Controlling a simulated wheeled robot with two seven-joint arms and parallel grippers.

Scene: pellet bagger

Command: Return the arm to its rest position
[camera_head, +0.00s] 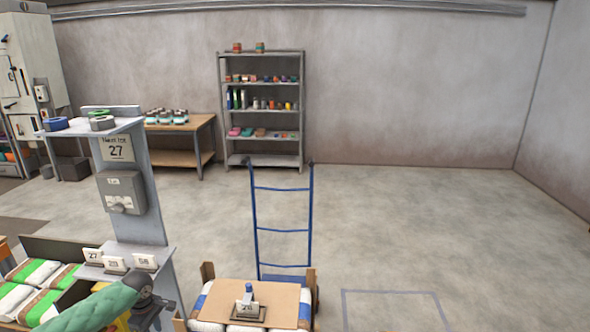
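My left arm, in a green cover, comes in at the bottom left. The dark part at its end, which I take for my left gripper (150,303), is just below a small shelf (125,262) with numbered cards on a grey post. Its fingers are too small and partly hidden to show whether they are open or shut. I see nothing clearly held in it. My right arm and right gripper do not show.
A blue hand truck (283,232) stands at the centre, with a cardboard-topped load of bags (250,296) in front. Filled bags (38,273) lie at the lower left. A bench (180,158) and a shelf rack (262,110) stand behind. The right floor is clear.

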